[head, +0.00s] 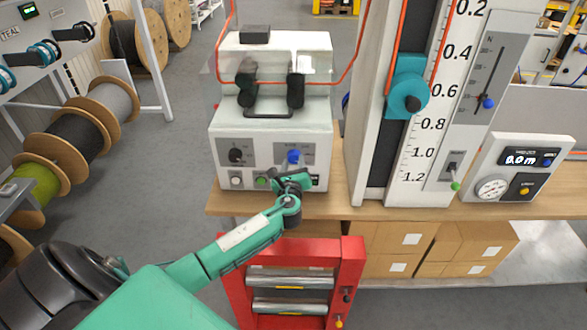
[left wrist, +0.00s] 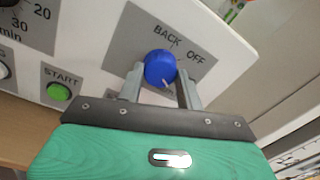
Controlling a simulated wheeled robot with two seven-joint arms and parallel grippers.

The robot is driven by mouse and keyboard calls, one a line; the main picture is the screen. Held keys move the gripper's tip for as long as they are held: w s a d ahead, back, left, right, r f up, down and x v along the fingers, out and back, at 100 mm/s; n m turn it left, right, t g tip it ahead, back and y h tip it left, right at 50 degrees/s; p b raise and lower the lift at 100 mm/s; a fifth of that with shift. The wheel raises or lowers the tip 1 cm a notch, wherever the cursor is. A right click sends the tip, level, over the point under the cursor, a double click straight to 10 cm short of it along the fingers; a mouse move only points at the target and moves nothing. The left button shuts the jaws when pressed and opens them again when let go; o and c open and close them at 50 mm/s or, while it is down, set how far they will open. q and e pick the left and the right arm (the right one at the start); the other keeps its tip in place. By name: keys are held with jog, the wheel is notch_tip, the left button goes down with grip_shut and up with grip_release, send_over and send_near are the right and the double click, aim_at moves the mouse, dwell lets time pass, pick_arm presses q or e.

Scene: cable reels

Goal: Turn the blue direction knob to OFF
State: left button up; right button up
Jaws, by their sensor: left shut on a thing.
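The blue direction knob (head: 294,156) is on the front panel of the white machine (head: 270,118), at the panel's right side. In the left wrist view the blue knob (left wrist: 160,68) sits between my two fingers, below the BACK label and left of the OFF label. A small pale mark shows on its lower edge, away from the OFF label. My left gripper (head: 292,178) reaches the panel from the front and is shut on the knob; its fingers (left wrist: 162,86) lie on either side of it. My right gripper is in neither view.
A green START button (left wrist: 59,91) and a black dial (head: 237,155) are left of the knob. A tall measuring stand (head: 420,130) rises right of the machine on the wooden bench (head: 345,205). A red roller frame (head: 352,265) stands in front, below my left forearm.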

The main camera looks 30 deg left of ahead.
pick_arm(q)
jog(key=n+b, duration=0.3)
jog(key=n, duration=0.1)
jog(key=n+b, duration=0.2)
jog(key=shift+f+n+b, duration=0.3)
jog(key=shift+n, duration=0.1)
jog(key=n+b, duration=0.4)
jog(key=n, duration=0.2)
jog(key=shift+d+r+y, duration=0.1)
jog(key=shift+y, duration=0.2)
jog(key=shift+n+b, duration=0.4)
jog(key=shift+r+n+b, duration=0.1)
jog(key=shift+n+b, duration=0.4)
jog(key=shift+n, duration=0.4)
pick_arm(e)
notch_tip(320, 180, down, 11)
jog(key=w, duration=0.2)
